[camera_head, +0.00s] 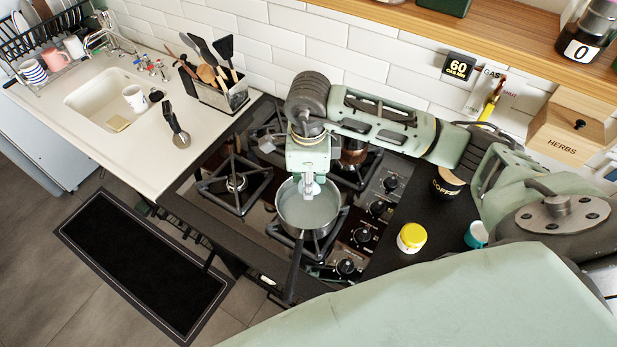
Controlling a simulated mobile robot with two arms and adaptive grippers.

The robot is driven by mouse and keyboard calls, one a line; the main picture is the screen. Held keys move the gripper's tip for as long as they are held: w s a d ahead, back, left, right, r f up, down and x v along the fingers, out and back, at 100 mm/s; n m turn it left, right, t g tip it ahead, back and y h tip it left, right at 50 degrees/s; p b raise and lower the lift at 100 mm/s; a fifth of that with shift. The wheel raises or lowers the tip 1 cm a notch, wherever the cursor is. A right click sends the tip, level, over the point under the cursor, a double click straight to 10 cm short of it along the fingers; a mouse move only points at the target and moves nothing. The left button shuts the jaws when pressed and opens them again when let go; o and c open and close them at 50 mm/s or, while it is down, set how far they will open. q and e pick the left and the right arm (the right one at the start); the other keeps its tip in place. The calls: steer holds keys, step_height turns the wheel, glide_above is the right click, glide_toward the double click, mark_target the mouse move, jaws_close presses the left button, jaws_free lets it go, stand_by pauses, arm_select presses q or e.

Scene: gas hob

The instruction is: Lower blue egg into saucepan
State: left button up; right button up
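The saucepan (294,232) stands on a front burner of the gas hob, with its dark handle (294,268) pointing toward the front edge. It holds pale, greyish water (322,212). My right gripper (311,192) points straight down over the pan, its fingertips at or just above the water from this angle. The fingers are small and pale here, and I cannot tell whether they are open or shut. I cannot make out a blue egg; the gripper may hide it. My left gripper is not in view.
The hob (205,192) has dark grates and a row of knobs (364,236) right of the pan. A yellow-lidded jar (411,237), a teal cup (476,235) and a coffee jar (447,183) stand on the dark counter. A utensil holder (222,97) stands at the back left.

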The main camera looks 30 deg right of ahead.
step_height(320, 180, down, 9)
steer(key=b, duration=0.8)
steer(key=shift+f, duration=0.2)
steer(key=shift+f+b, duration=0.8)
steer(key=shift+b, duration=0.25)
stand_by(0.9)
stand_by(0.3)
steer(key=o, duration=0.8)
step_height(320, 180, up, 12)
